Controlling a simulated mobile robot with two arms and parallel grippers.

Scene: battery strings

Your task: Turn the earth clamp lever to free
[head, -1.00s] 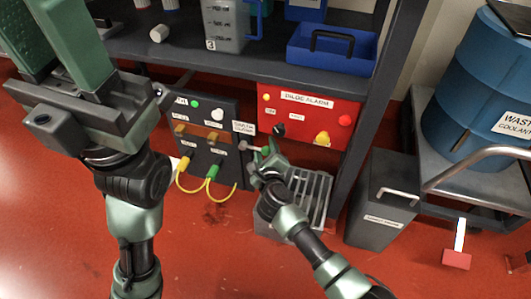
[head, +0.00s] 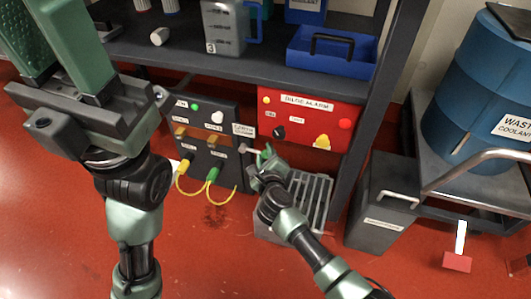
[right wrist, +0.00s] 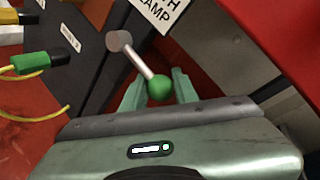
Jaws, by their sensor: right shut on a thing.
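The earth clamp lever is a short silver rod with a green ball knob (right wrist: 160,88) and a round grey pivot on the dark panel (head: 211,165). In the right wrist view the rod slants from the pivot at upper left down to the knob. My right gripper (right wrist: 158,92) is shut on the knob, with one finger on each side. In the head view the right gripper (head: 264,160) hides most of the knob. The label by the lever (head: 244,130) is partly readable. My left gripper (head: 48,45) is raised at the upper left, open and empty, away from the panel.
A red alarm panel (head: 310,106) with knobs adjoins on the right. Yellow cables with a green plug (head: 212,174) hang from the dark panel. A grey slatted box (head: 322,190) stands below the right gripper. The shelf (head: 290,75) overhangs the panels.

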